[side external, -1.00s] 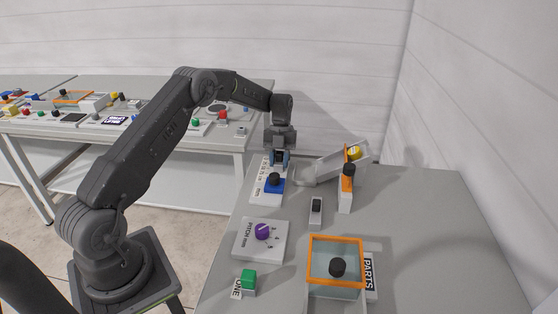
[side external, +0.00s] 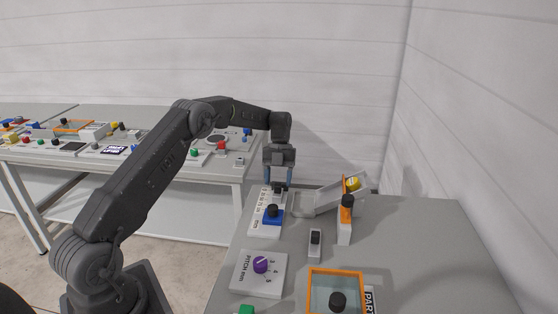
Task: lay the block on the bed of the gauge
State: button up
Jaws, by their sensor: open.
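The gauge (side external: 258,228) is a long white plate with a printed scale, and a blue slider with a black knob (side external: 272,213) sits on it. My gripper (side external: 279,178) is over its far end, pointing down, with its two blue fingers spread apart. A small dark grey piece (side external: 279,188) shows at the far end of the gauge, just below and between the fingertips. It may be the block or a part of the gauge; I cannot tell which. I cannot tell if the fingers touch it.
A white chute (side external: 318,201) with a yellow piece (side external: 352,184) and an orange-topped post (side external: 345,222) stand to the right. The table's right side is clear.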

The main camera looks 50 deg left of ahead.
jog(key=v, duration=0.8)
jog(key=s+d+r+n+t+y, duration=0.1)
jog(key=s+d+r+n+t, duration=0.1)
jog(key=s+d+r+n, duration=0.45)
jog(key=s+d+r+n+t+y, duration=0.2)
jog(key=s+d+r+n, duration=0.2)
jog(key=d+r+n, duration=0.45)
jog(key=s+d+f+n+t, duration=0.1)
jog(key=s+d+n, duration=0.1)
jog(key=s+n, duration=0.2)
jog(key=s+d+f+n+t, duration=0.1)
jog(key=s+d+n+t, duration=0.1)
jog(key=s, duration=0.9)
jog(key=s+d+f+n+t, duration=0.1)
jog(key=s+d+n, duration=0.2)
jog(key=s+n, duration=0.3)
jog(key=shift+s+d+t, duration=0.3)
jog(key=shift+s+t, duration=0.1)
jog(key=shift+s, duration=0.35)
